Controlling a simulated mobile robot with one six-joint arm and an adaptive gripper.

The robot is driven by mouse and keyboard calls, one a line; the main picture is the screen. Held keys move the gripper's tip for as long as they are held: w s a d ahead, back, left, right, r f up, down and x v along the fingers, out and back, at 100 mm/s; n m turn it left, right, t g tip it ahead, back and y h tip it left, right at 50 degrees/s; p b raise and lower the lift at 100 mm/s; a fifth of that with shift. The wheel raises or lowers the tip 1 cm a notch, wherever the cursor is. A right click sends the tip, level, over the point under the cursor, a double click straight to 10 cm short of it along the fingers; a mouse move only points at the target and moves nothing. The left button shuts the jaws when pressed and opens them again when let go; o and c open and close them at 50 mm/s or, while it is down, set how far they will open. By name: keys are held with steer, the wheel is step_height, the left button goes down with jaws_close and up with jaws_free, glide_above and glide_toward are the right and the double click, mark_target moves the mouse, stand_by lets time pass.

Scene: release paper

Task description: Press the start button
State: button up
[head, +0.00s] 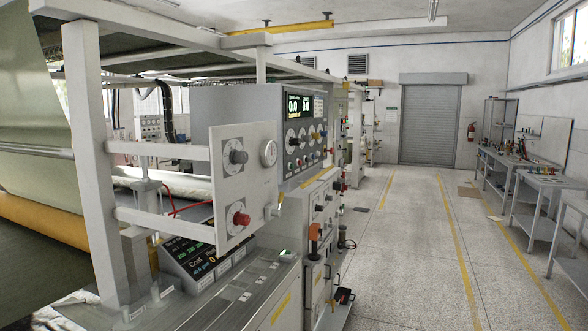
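No control can be read as the start button from here. A small green-lit button or switch (285,252) sits at the far end of the sloped console (225,305). A white control plate (228,183) stands above the console, with a black knob (236,151), a round grey gauge (269,152) and a red knob (240,218). Behind it, a grey cabinet panel (284,160) carries a display (299,105) reading zeros, with dials and several small coloured knobs or buttons. Their labels are too small to read. My gripper is not in view.
White machine posts (88,150) and rails stand at the left, beside a large paper roll (45,218). A clear floor aisle (415,240) with yellow lines runs right of the machine to a shutter door (429,122). Workbenches (540,182) line the right wall.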

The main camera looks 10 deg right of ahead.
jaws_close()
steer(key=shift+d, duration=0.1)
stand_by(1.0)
